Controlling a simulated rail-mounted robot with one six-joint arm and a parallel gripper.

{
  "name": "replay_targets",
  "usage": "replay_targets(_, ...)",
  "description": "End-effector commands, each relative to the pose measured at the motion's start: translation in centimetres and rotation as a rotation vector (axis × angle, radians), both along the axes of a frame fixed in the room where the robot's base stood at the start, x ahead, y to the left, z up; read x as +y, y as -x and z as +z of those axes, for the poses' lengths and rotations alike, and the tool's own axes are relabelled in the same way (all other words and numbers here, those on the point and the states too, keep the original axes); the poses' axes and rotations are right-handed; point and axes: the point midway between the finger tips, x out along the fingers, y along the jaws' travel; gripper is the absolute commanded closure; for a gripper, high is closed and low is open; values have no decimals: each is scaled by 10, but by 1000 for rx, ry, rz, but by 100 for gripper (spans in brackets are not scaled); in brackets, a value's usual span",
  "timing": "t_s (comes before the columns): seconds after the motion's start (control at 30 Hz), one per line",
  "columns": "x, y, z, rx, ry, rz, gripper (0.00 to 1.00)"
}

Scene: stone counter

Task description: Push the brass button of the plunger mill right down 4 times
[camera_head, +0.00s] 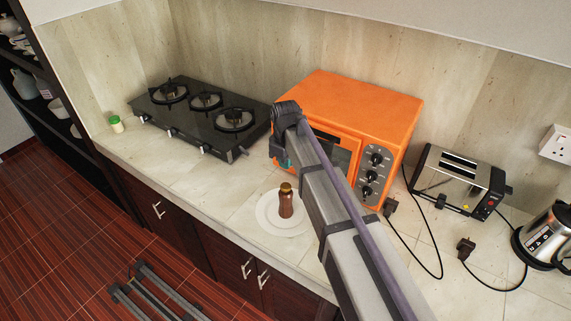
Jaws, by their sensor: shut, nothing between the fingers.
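The plunger mill (286,204) is a small brown bottle-shaped thing with a brass button (286,187) on top. It stands upright on a round white plate (263,222) near the front edge of the counter. My arm reaches in from the lower right, and its dark end is above and behind the mill in the picture. My gripper (284,162) shows only as a small dark and teal part there, shut and empty. It appears apart from the button. Its fingertips are too small and partly hidden to make out clearly.
An orange oven (350,100) stands behind my arm, partly hidden by it. A black gas hob (203,118) is at the left, with a small green-lidded jar (116,124) beside it. A toaster (459,180), kettle (546,237) and loose cables are at the right. Counter left of the plate is clear.

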Motion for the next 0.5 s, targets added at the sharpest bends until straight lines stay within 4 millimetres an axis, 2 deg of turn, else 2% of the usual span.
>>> replay_targets(0.03, 0, 0, -24, 0, 0, 0, 100)
replay_targets(0.2, 0, 0, -62, 0, 0, 0, 100)
replay_targets(0.33, 0, 0, -82, 0, 0, 0, 100)
replay_targets(0.5, 0, 0, -89, 0, 0, 0, 100)
